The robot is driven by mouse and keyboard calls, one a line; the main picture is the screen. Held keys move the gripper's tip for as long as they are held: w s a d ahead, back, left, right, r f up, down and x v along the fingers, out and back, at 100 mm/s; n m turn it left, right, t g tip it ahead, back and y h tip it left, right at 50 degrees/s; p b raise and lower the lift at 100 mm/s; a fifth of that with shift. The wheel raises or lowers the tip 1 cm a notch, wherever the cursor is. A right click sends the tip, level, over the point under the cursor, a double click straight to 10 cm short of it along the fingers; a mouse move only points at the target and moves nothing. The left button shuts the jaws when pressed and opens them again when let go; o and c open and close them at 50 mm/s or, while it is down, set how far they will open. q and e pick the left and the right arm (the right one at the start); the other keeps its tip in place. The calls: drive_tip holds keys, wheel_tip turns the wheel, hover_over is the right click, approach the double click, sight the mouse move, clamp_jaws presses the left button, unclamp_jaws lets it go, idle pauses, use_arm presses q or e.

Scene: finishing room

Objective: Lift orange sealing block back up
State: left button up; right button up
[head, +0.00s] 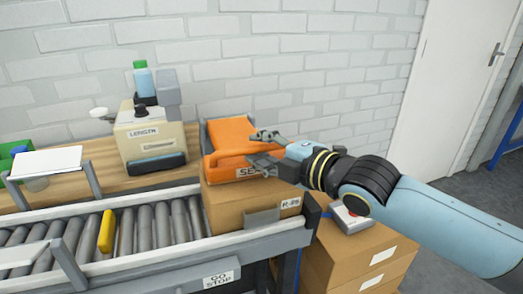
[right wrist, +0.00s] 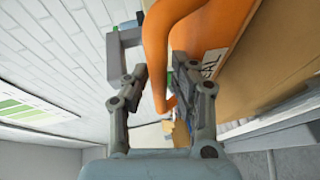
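The orange sealing block (head: 228,134) sits on top of a cardboard carton (head: 238,207) at the end of the roller conveyor. A white label on its front is partly hidden by my right gripper. My right gripper (head: 266,149) comes in from the right at the block's right side, fingers spread. In the right wrist view, an orange bar of the block (right wrist: 156,55) runs between the two fingers (right wrist: 160,82); the fingers look apart, and I cannot tell whether either touches it. My left gripper is not in view.
A beige machine labelled LENGTH (head: 152,140) stands on the wooden bench left of the block. A yellow piece (head: 106,231) lies on the rollers. Stacked cartons (head: 360,262) with a small grey-and-red device (head: 352,217) stand below my right arm. A brick wall is behind.

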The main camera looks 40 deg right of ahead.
clamp_jaws()
drive_tip(key=shift+r, duration=0.1)
idle(0.3)
